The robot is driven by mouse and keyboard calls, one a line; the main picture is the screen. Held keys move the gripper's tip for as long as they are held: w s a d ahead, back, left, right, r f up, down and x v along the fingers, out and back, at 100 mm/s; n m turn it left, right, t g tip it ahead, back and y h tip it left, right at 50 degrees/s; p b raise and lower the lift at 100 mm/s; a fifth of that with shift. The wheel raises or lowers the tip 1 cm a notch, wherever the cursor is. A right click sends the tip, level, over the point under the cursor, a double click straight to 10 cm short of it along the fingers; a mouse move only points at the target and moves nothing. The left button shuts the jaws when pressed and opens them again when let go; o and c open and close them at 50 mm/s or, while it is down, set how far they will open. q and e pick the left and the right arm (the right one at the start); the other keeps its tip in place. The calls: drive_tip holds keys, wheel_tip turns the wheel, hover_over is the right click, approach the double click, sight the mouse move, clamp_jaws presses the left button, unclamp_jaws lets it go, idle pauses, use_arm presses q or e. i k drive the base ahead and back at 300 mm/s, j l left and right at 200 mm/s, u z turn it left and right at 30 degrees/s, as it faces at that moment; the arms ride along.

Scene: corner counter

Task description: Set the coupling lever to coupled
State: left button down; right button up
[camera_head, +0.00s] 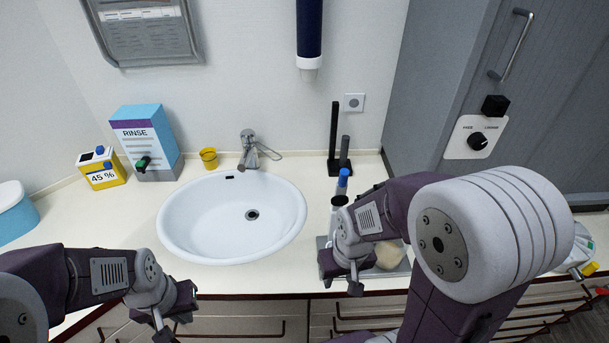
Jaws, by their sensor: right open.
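No lever labelled as a coupling lever can be read. A black rotary knob (478,141) sits on a white plate (461,150) on the grey cabinet at the right. The plate's left label seems to read FREE; the right label is too small to read surely. The knob's exact setting cannot be told. My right gripper (355,281) is open over the counter's front edge, below and left of the knob and well apart from it. My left gripper (172,322) is at the lower left, before the counter, far from the knob; its fingers are partly cut off.
A white sink (180,232) fills the middle counter. A RINSE box (146,140) with a green-black knob, a yellow device (101,168) and a yellow cup (208,158) stand left. A black upright stand (334,135) and blue-capped bottle (343,181) are behind my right arm. The cabinet has a handle (515,47).

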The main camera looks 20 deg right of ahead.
sight(340, 199)
drive_tip(key=z, duration=1.2)
